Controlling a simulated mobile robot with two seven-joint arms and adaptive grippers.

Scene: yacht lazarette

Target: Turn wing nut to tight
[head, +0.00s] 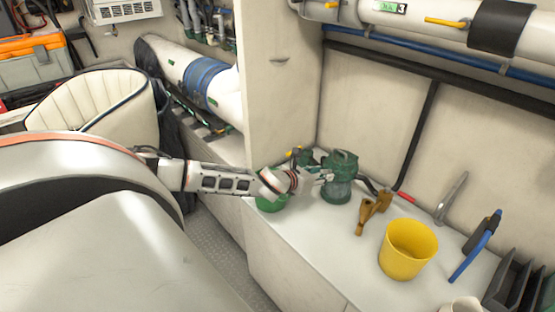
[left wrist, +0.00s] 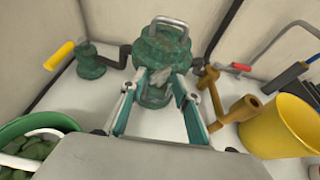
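A weathered green metal housing (head: 341,180) stands upright on the white counter. In the left wrist view the housing (left wrist: 162,55) has a pale loop handle on top and lies straight ahead of my left gripper. My left gripper (head: 320,174) reaches it from the left. In the left wrist view its fingers (left wrist: 157,82) are spread apart in front of the housing's side. A small greyish part shows between the fingertips; I cannot tell whether it is the wing nut or whether the fingers touch it. My right gripper is in neither view.
A green bucket (head: 271,204) stands under my left wrist. A yellow-handled green fitting (left wrist: 90,62) is left of the housing. A bronze fitting (head: 372,210) and yellow bucket (head: 408,250) stand to the right, with a blue-handled tool (head: 474,248) beyond.

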